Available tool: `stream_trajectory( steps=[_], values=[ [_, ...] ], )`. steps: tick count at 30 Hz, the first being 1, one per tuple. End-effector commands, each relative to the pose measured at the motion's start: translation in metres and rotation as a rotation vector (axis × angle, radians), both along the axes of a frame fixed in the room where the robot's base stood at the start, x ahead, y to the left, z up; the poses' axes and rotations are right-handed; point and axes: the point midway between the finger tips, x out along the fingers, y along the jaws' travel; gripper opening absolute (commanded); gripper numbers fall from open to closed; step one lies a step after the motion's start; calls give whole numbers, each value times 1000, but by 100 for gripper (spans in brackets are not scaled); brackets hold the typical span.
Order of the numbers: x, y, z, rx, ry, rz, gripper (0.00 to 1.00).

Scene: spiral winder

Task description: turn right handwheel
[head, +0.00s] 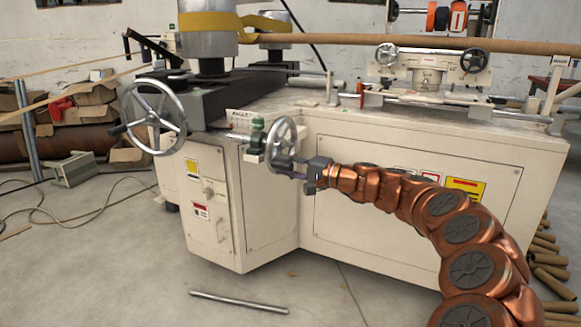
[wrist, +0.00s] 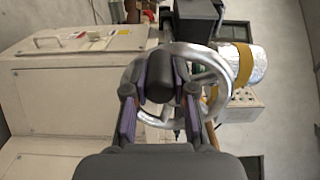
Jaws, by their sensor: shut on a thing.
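The right handwheel (head: 293,127) is a silver spoked wheel on the front of the cream machine, right of a larger silver left handwheel (head: 181,118). My gripper (head: 286,164) is at the lower part of the right handwheel, on its near side. In the wrist view, the fingers of my gripper (wrist: 160,80) stand on both sides of the wheel's dark handle (wrist: 161,89) and are shut on it. The silver rim (wrist: 217,58) shows behind and to the right of the fingers. The contact of the finger pads is partly hidden in the head view.
The cream machine body (head: 400,175) stands close behind and below the wheel. A green part (head: 257,135) sits just left of the wheel. A metal rod (head: 238,301) lies on the floor in front. Brown tubes (head: 550,280) are piled at the right.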

Motion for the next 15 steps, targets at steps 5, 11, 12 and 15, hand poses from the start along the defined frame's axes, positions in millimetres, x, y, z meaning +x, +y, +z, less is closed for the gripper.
stream_trajectory(
  steps=[5,11,12,15],
  values=[
    [-2,5,-2,-4,2,10,0],
    [-2,5,-2,-3,2,9,33],
    [-2,4,-2,-2,2,8,37],
    [-1,2,-1,-1,2,5,47]
  ],
)
